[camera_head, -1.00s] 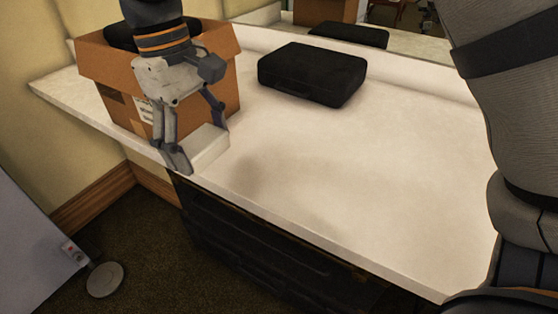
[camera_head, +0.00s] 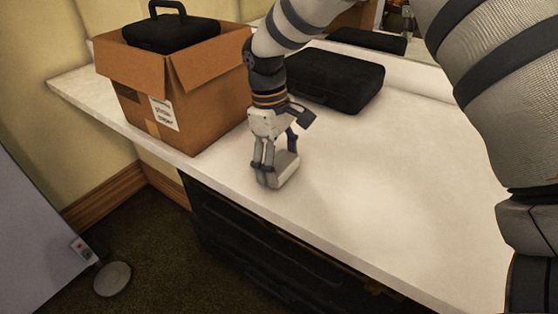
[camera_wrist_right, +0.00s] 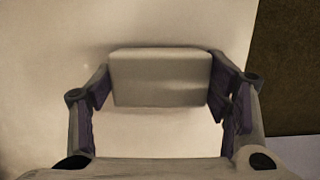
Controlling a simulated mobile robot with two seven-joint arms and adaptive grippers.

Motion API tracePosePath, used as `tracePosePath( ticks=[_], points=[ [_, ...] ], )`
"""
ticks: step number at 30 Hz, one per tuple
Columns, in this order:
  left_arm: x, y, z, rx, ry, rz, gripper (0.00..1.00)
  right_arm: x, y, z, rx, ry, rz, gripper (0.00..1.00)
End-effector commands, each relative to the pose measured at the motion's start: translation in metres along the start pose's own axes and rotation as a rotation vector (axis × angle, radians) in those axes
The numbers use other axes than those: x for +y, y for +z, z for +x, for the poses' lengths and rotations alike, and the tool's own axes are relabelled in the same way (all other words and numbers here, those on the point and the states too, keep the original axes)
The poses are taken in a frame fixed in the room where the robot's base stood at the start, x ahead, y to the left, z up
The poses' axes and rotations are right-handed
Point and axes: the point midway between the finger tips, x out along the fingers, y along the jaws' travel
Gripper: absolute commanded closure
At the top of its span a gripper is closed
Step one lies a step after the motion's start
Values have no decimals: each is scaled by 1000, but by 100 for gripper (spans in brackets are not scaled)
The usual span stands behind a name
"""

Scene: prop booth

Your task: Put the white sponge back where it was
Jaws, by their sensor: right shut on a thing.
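The white sponge (camera_head: 286,170) is a pale block at the counter's front part, right of the cardboard box. My right gripper (camera_head: 277,172) comes down from above and is shut on it. In the right wrist view the sponge (camera_wrist_right: 160,77) spans between the two fingertips of my right gripper (camera_wrist_right: 160,84), with a pad against each end. I cannot tell whether the sponge touches the counter or is held just above it. My left gripper is not in view.
The white counter (camera_head: 400,210) is clear to the right of the sponge. An open cardboard box (camera_head: 200,110) with a black case (camera_head: 170,33) in it stands at the left. Another black case (camera_head: 335,80) lies behind my gripper. The counter's front edge is close.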

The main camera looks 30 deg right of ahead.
Motion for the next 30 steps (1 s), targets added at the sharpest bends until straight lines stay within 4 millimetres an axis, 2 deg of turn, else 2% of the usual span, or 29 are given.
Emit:
tracePosePath(
  ticks=[7, 8, 10, 11, 20, 22, 26, 30],
  points=[
    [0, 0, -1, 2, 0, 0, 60, 0, 0, 1, 2, 1, 0, 52],
    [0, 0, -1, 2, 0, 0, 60, 0, -1, 1, 2, 1, 0, 28],
    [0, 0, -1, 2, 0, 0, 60, 0, -1, 1, 2, 1, 0, 12],
    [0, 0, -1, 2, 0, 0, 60, 0, -1, 1, 2, 1, 0, 10],
    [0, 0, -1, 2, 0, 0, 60, 0, -1, 0, 3, 1, 0, 10],
    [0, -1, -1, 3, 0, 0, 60, 0, 0, -5, 5, 2, 0, 10],
    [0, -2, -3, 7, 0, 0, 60, 0, -1, -34, 8, 5, 0, 10],
    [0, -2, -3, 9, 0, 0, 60, 0, -1, -73, 7, 4, 0, 10]
  ],
)
